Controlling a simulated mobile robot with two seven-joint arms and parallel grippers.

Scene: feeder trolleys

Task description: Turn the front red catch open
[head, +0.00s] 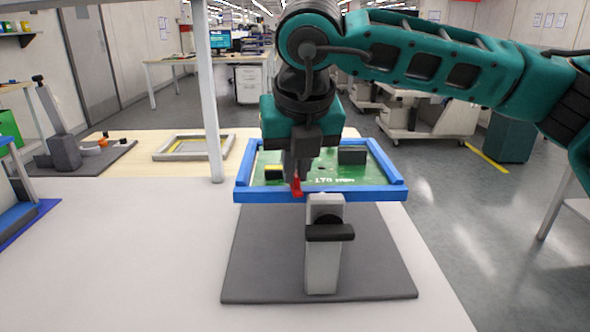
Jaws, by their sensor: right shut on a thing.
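The front red catch (297,187) is a small red piece at the front bar of the blue frame (370,194). A green circuit board (325,171) with white print lies inside the frame. My right gripper (298,180) points down over the front bar and is shut on the red catch. The fingers and hand hide part of the catch and the middle of the board, so the exact angle of the catch is hard to tell. My left gripper is not in view.
A grey post with a dark crossbar (330,233) stands on a dark grey mat (265,262) just in front of the frame. A white upright (209,95) rises to the left. An empty grey frame (180,156) lies further left. The white tabletop at front left is clear.

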